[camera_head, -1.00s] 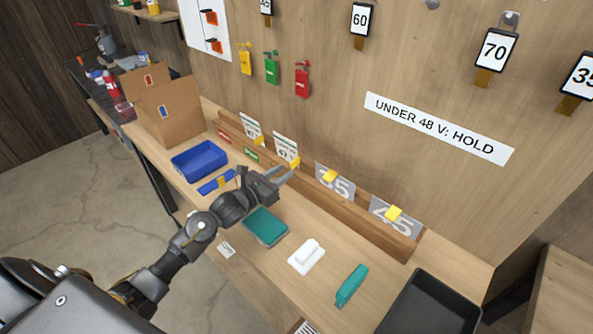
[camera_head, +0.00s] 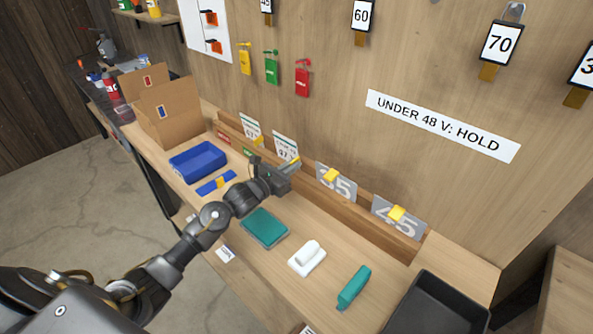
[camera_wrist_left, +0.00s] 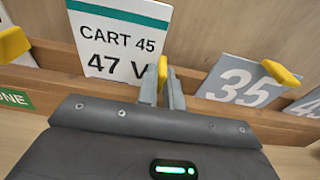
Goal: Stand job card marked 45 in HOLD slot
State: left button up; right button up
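The job card marked CART 45, 47 V (camera_wrist_left: 115,42) is white with a green top band and stands upright in the wooden rack (camera_head: 355,204). It also shows in the head view (camera_head: 286,145). A yellow tab (camera_wrist_left: 162,72) is at its right edge. My left gripper (camera_head: 293,167) is at this tab; its fingers (camera_wrist_left: 163,92) lie close on both sides of it, with no clear gap. A second white card (camera_head: 250,127) stands to the left. A red label (camera_head: 224,136), too small to read, and a green DONE label (camera_wrist_left: 14,98) mark the rack's left part. My right gripper is not in view.
Grey plates 35 (camera_head: 337,183) and 45 (camera_head: 397,218) with yellow tabs stand to the right in the rack. A blue bin (camera_head: 197,162), teal box (camera_head: 264,229), white block (camera_head: 307,258), teal object (camera_head: 354,288) and black tray (camera_head: 437,308) occupy the bench.

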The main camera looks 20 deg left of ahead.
pick_arm(q)
jog(key=shift+r, duration=0.1)
grip_shut()
jog(key=shift+r, duration=0.1)
jog(key=shift+r+p, duration=0.95)
jog(key=shift+r, duration=0.6)
jog(key=shift+s+r, duration=0.1)
jog(key=shift+s+a+r+p, duration=0.25)
jog(key=shift+s+r+p, duration=0.35)
jog(key=shift+s, duration=0.1)
jog(key=shift+s+a+r+p, duration=0.25)
jog(key=shift+s+r+p, duration=0.3)
jog(key=shift+s+r, duration=0.1)
jog(key=shift+f, duration=0.1)
